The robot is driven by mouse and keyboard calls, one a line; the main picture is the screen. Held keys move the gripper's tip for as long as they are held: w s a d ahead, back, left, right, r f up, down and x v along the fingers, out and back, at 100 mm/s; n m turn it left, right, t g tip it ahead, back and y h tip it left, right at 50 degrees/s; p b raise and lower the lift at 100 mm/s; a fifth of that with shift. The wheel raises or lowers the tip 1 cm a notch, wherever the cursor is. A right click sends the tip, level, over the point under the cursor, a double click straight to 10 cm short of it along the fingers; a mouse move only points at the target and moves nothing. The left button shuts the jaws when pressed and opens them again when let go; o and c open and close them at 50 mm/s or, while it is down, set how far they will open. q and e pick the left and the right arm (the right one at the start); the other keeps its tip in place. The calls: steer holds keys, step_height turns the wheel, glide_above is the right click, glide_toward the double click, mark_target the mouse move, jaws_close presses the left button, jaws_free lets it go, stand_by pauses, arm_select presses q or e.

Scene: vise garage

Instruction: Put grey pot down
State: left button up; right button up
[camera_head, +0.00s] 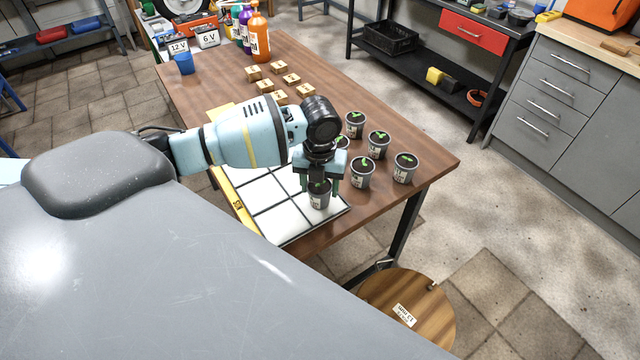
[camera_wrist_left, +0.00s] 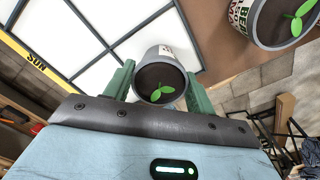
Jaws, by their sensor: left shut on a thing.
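A grey pot (camera_head: 319,199) with dark soil and a small green seedling is between the fingers of my left gripper (camera_head: 318,190). In the left wrist view the same grey pot (camera_wrist_left: 160,77) sits between the two green fingers, and the left gripper (camera_wrist_left: 160,84) is shut on it. The pot is upright, over or on the right part of the white gridded tray (camera_head: 282,221); I cannot tell whether its base touches. The tray's white panels (camera_wrist_left: 92,30) also show in the left wrist view. My right gripper is not in view.
Several similar grey pots (camera_head: 404,168) stand on the wooden table (camera_head: 425,150) right of the gripper, one close by (camera_wrist_left: 285,20) in the wrist view. Wooden blocks (camera_head: 278,67), bottles (camera_head: 260,35) and a blue cup (camera_head: 184,63) stand further back. A round wooden top (camera_head: 385,310) is below the table's front edge.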

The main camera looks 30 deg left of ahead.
arm_select(q)
steer(key=shift+f, duration=0.1)
steer(key=o, duration=1)
steer(key=shift+o, duration=0.2)
step_height(320, 180, up, 12)
steer(key=shift+p, duration=0.3)
